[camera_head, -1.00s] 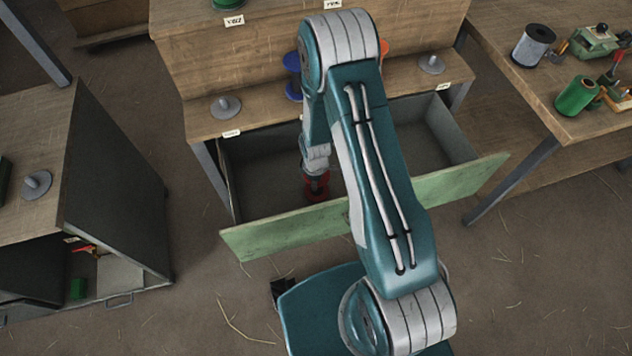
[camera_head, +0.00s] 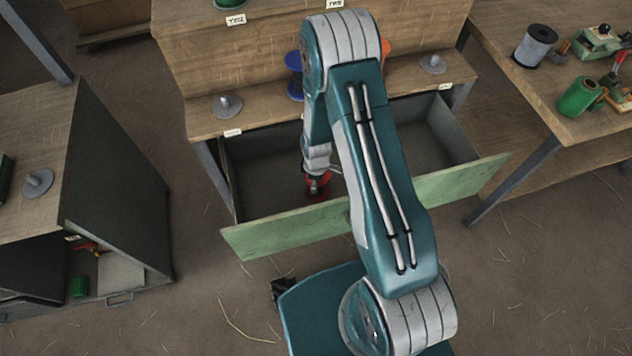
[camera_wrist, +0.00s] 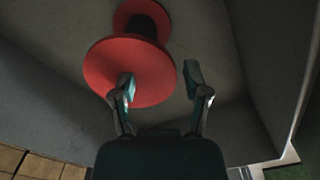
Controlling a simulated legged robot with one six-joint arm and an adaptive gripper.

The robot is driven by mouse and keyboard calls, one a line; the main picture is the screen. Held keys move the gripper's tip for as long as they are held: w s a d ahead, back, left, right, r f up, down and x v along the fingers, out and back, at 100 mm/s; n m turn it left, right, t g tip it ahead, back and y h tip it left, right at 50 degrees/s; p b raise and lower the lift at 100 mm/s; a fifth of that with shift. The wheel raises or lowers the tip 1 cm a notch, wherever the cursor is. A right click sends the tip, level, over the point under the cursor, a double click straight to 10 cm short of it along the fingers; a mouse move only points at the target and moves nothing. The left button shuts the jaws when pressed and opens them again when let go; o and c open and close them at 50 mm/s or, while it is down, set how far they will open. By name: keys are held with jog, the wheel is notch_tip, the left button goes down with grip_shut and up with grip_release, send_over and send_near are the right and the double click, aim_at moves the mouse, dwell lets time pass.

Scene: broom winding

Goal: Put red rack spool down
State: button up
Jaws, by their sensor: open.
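The red spool (camera_wrist: 105,70) is in the open drawer (camera_head: 268,182), close to its green front. In the wrist view its large round red flange is nearest me, with a dark core and a second red flange beyond. My gripper (camera_wrist: 160,72) is open at the spool. One finger overlaps the large flange in the picture; the other is apart from it, over grey drawer surface. I cannot tell whether the first finger touches the spool. In the head view the red spool (camera_head: 321,194) shows low in the drawer, partly hidden by my gripper.
The drawer's green front panel (camera_head: 290,231) stands between my base and the spool. A blue spool (camera_head: 294,75) and grey spindle discs (camera_head: 228,106) are on the shelf above. A right-hand bench holds a grey spool (camera_head: 535,46) and a green spool (camera_head: 579,97). A dark cabinet (camera_head: 115,180) stands left.

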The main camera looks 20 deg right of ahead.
jog(key=s+r+m+t, duration=0.1)
jog(key=s+r+m, duration=0.15)
jog(key=r, duration=1.45)
jog(key=s+r+m+t, duration=0.2)
jog(key=r+m, duration=0.1)
jog(key=r, duration=1.3)
jog(key=s+r+m+t, duration=0.2)
jog(key=s+r+m, duration=0.4)
jog(key=s+r, duration=0.5)
jog(key=s, duration=0.3)
jog(key=shift+d+r+t, duration=0.3)
jog(key=shift+d+r, duration=0.05)
jog(key=shift+r, duration=0.05)
jog(key=shift+m, duration=0.25)
